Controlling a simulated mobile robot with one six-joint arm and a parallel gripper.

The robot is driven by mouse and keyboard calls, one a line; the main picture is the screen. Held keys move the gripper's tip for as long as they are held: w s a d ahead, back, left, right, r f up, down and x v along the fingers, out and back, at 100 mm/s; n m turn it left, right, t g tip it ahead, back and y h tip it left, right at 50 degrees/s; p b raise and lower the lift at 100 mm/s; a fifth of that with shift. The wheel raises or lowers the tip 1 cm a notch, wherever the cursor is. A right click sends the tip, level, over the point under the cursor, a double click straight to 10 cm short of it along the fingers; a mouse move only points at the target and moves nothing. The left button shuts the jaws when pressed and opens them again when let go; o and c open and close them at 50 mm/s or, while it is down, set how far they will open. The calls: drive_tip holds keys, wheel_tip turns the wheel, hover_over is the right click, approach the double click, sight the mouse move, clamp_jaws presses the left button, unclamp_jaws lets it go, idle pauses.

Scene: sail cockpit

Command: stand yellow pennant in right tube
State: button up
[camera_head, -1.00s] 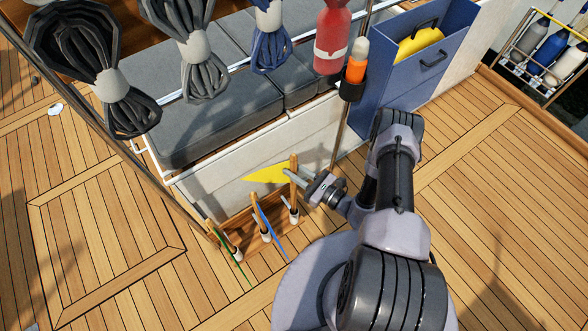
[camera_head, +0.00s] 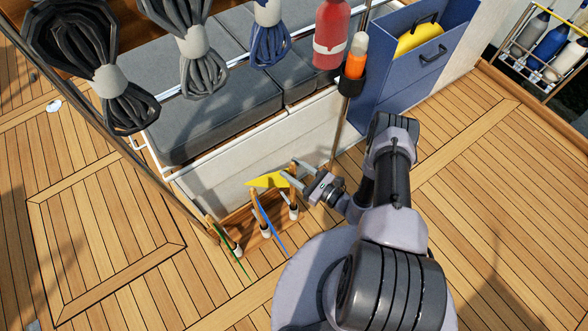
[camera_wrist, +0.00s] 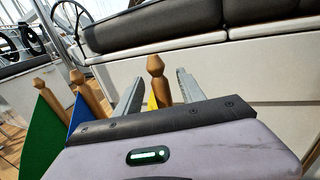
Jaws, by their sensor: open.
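The yellow pennant (camera_head: 268,180) stands roughly upright on its wooden stick, the stick's foot at the right tube (camera_head: 294,212), a short white tube in the wooden rack. It seems to be in the tube; the exact seating is too small to see. My gripper (camera_head: 293,173) is open, with a finger on each side of the stick's upper part. In the wrist view the stick's knobbed top (camera_wrist: 156,68) rises between the spread fingers, with a gap on both sides. Only a sliver of yellow cloth shows there; my gripper body hides the rest.
A blue pennant (camera_head: 268,220) and a green pennant (camera_head: 229,248) stand in the tubes to the left. The white bench side (camera_head: 235,165) is close behind the rack. A blue box (camera_head: 415,75) and hanging rope coils are above. Deck to the right is clear.

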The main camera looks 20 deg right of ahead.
drive_tip(key=p+v, duration=0.4)
drive_tip(key=v, duration=1.3)
drive_tip(key=shift+s, duration=0.15)
drive_tip(key=shift+d, duration=0.1)
